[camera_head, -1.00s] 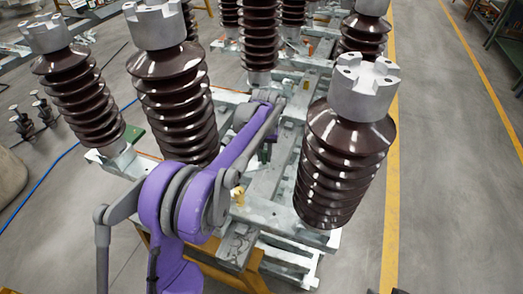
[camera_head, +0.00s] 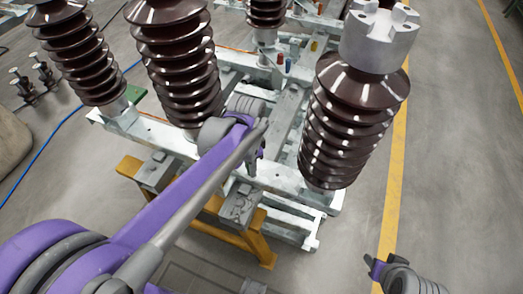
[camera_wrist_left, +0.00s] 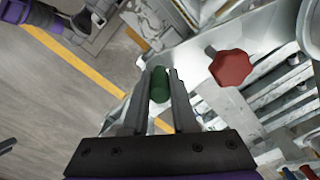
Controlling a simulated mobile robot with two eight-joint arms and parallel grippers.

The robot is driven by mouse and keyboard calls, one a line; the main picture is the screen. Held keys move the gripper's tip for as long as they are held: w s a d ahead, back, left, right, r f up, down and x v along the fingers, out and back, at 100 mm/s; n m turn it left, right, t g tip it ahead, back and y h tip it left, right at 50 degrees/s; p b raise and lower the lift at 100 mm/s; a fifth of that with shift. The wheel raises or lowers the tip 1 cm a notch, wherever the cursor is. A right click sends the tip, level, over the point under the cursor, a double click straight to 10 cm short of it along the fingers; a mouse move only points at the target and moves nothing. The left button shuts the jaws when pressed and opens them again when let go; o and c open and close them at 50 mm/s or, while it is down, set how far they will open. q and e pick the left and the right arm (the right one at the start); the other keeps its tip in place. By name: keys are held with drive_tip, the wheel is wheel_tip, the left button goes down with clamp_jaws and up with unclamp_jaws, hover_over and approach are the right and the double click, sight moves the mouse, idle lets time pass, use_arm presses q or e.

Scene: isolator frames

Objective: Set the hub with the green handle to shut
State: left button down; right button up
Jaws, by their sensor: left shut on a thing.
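The green handle (camera_wrist_left: 159,85) sits between the two fingers of my left gripper (camera_wrist_left: 160,88) in the left wrist view. The fingers are shut on it, one on each side. In the head view my left gripper (camera_head: 257,158) is down at the pale metal frame, between the brown insulators, partly hidden by its own arm. The green handle and its hub cannot be made out there. My right gripper (camera_head: 374,268) shows small at the lower right, over bare floor; its finger opening is unclear.
A red knob (camera_wrist_left: 231,67) stands on the frame just right of the green handle. Tall brown ribbed insulators (camera_head: 350,120) flank the left arm. A yellow stand (camera_head: 225,232) supports the frame (camera_head: 290,182). The floor (camera_head: 440,170) at right is clear.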

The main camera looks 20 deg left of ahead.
use_arm(q)
drive_tip(key=s+a+m+p, duration=0.1)
drive_tip(key=s+a+m, duration=0.2)
drive_tip(key=s, duration=0.5)
drive_tip(key=shift+s+a, duration=0.2)
drive_tip(key=shift+a, duration=0.7)
drive_tip(key=c, duration=0.7)
unclamp_jaws()
drive_tip(key=shift+s, duration=0.1)
wheel_tip(320, 180, up, 11)
drive_tip(key=p, duration=0.1)
drive_tip(key=shift+f, duration=0.15)
